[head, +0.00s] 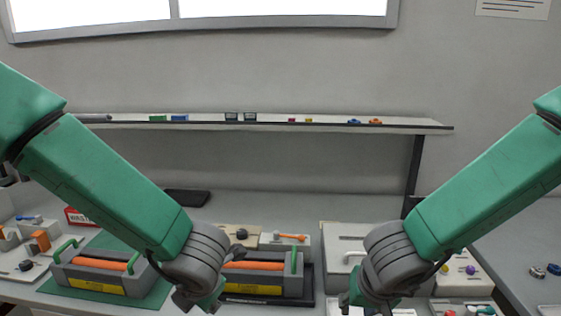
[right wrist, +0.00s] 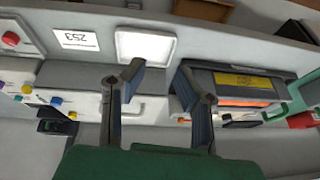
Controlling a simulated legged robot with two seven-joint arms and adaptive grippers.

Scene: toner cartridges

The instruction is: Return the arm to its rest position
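My right arm comes in from the right in the head view, with its gripper (head: 364,298) low over the bench, partly cut off by the bottom edge. In the right wrist view that gripper's two fingers (right wrist: 158,82) stand apart with nothing between them. My left arm comes in from the left, and its gripper (head: 203,297) is at the bottom edge, in front of the right-hand toner cartridge. Its fingers are mostly hidden, so I cannot tell whether it is open.
Grey toner cartridges with orange rollers stand at left (head: 100,272) and centre (head: 262,272); the left one is on a green mat (head: 150,296). A white tray (right wrist: 146,47) lies beyond the right fingers. A shelf (head: 270,124) with small blocks runs along the back.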

